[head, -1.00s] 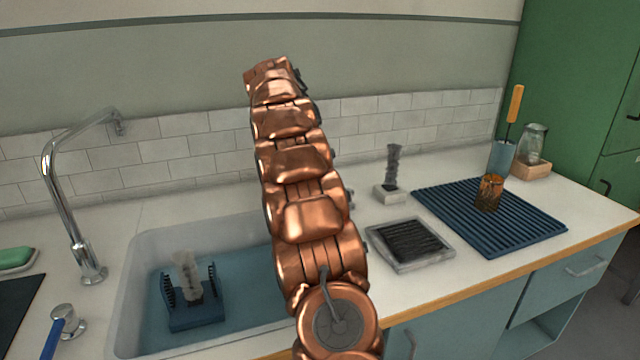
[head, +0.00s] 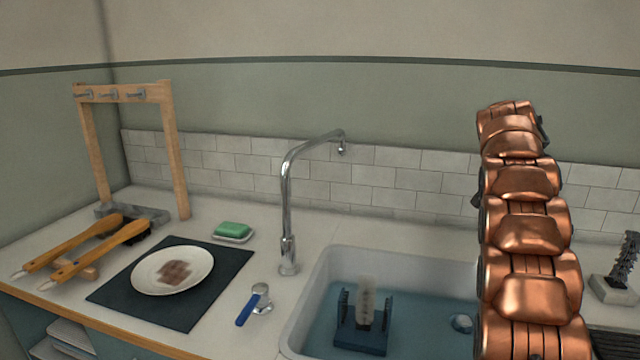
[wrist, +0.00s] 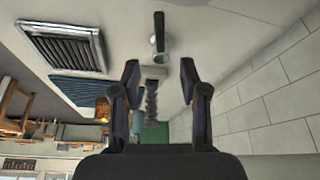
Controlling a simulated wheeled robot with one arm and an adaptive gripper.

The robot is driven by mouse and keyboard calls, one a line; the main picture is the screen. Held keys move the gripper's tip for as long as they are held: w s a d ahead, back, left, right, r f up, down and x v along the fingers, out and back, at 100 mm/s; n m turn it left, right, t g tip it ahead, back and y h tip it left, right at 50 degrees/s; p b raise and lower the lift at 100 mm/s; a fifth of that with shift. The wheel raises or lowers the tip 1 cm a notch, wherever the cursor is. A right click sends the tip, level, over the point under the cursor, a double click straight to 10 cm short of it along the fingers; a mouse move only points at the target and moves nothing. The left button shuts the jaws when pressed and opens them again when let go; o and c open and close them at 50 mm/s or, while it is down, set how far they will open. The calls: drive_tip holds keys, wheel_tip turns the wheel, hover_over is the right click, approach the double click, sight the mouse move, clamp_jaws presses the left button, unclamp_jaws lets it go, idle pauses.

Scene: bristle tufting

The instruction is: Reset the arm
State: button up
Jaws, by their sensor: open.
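My copper arm (head: 527,230) stands nearly upright at the right of the head view, in front of the sink's right side. My gripper cannot be made out in the head view. In the wrist view my gripper (wrist: 158,78) is open, with two dark fingers apart and nothing held between them. Beyond the fingers a dark ridged post (wrist: 151,100) shows in the gap, apart from them. The same post (head: 626,257) is at the right edge of the head view.
The sink (head: 410,262) holds a blue rack (head: 360,335) with a pale upright piece. At left are a plate (head: 150,272) on a dark mat (head: 222,288), two wooden-handled brushes (head: 95,255) and a wooden frame (head: 172,150). Tiled wall behind.

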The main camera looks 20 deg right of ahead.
drive_tip(key=s+a+f+n+y, duration=0.15)
drive_tip(key=a+n, duration=0.45)
drive_tip(key=a, duration=0.9)
drive_tip(key=s+a+f+n, duration=0.2)
drive_tip(key=s+a+n, duration=0.1)
drive_tip(key=s+a, duration=0.2)
drive_tip(key=s+a+f+n+y, duration=0.1)
drive_tip(key=s+a+f+n, duration=0.2)
drive_tip(key=s+a, duration=0.3)
drive_tip(key=s+a+f+n+y, duration=0.1)
drive_tip(key=s+a+f+n, duration=0.2)
drive_tip(key=a, duration=0.9)
drive_tip(key=shift+s+f+n+g, duration=0.2)
drive_tip(key=shift+s+n+g, duration=0.3)
drive_tip(key=shift+s, duration=0.7)
drive_tip(key=s+a+f+n, duration=0.3)
drive_tip(key=s+a, duration=0.1)
drive_tip(key=s, duration=0.2)
drive_tip(key=s+a+f+n, duration=0.2)
drive_tip(key=s+a+f, duration=0.1)
drive_tip(key=s, duration=0.3)
drive_tip(key=s+p+v, duration=0.1)
drive_tip(key=p+v, duration=0.8)
drive_tip(key=s+d+p+v, duration=0.1)
drive_tip(key=s+p+v, duration=0.1)
drive_tip(key=p+v, duration=0.6)
wheel_tip(320, 180, up, 3)
drive_tip(key=shift+f+y+p, duration=0.15)
drive_tip(key=shift+y+p, duration=0.2)
drive_tip(key=shift+y, duration=0.1)
